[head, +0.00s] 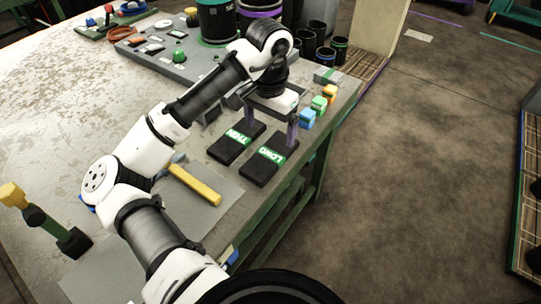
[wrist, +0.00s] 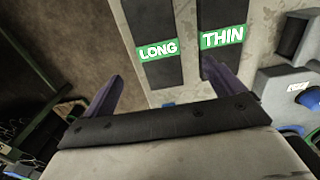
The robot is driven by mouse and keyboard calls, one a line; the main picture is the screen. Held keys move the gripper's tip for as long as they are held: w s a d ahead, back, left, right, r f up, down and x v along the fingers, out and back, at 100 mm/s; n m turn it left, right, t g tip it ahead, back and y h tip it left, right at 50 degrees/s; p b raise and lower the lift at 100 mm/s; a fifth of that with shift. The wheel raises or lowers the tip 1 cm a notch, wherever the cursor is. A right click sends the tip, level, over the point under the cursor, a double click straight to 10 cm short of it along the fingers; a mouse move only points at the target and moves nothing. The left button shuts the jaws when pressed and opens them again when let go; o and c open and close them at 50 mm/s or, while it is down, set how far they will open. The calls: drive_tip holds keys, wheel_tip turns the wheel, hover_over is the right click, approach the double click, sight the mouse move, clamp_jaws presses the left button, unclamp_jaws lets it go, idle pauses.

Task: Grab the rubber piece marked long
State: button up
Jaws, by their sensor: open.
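The black rubber piece marked LONG (head: 258,171) lies flat on the table near its right edge, with a green label; it also shows in the wrist view (wrist: 150,15). A similar black piece marked THIN (head: 228,151) lies beside it on the left in the head view, and on the right in the wrist view (wrist: 220,68). My gripper (head: 271,124) is open and empty, with dark purple fingers spread. It is over the far ends of the two pieces in the head view.
Blue, green and orange blocks (head: 318,103) line the table's right edge beside my gripper. A yellow-handled tool (head: 195,185) lies on a grey mat left of the pieces. A grey board with small parts (head: 150,46) and dark cylinders stand at the back.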

sight(270, 154)
wheel_tip(270, 154, down, 8)
drive_tip(key=shift+s+f+p, duration=0.15)
drive_tip(key=shift+f+p, duration=0.1)
drive_tip(key=shift+p, duration=0.25)
drive_tip(key=c, duration=1.2)
drive_tip(key=shift+r, duration=0.1)
drive_tip(key=shift+c, duration=0.2)
